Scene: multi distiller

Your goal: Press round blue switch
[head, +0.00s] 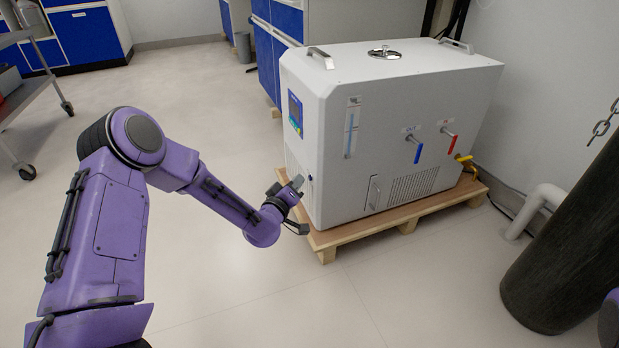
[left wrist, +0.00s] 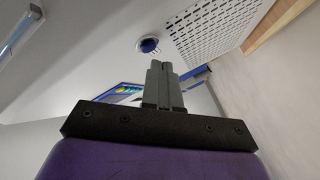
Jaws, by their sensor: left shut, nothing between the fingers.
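The round blue switch (left wrist: 148,45) sits in a pale ring on the white machine face in the left wrist view. My left gripper (left wrist: 161,66) is shut and empty, its grey fingertips pointing at the face just below the switch in that picture. I cannot tell whether they touch it. In the head view the left gripper (head: 298,181) is at the lower left side of the white distiller (head: 335,105); the switch is not clear there. My right gripper is not in view.
The distiller stands on a wooden pallet (head: 345,236). Its other face has a blue lever (head: 418,152) and a red lever (head: 450,142). A vent grille (left wrist: 215,30) is near the switch. A dark cylinder (head: 570,235) stands at right. The floor in front is clear.

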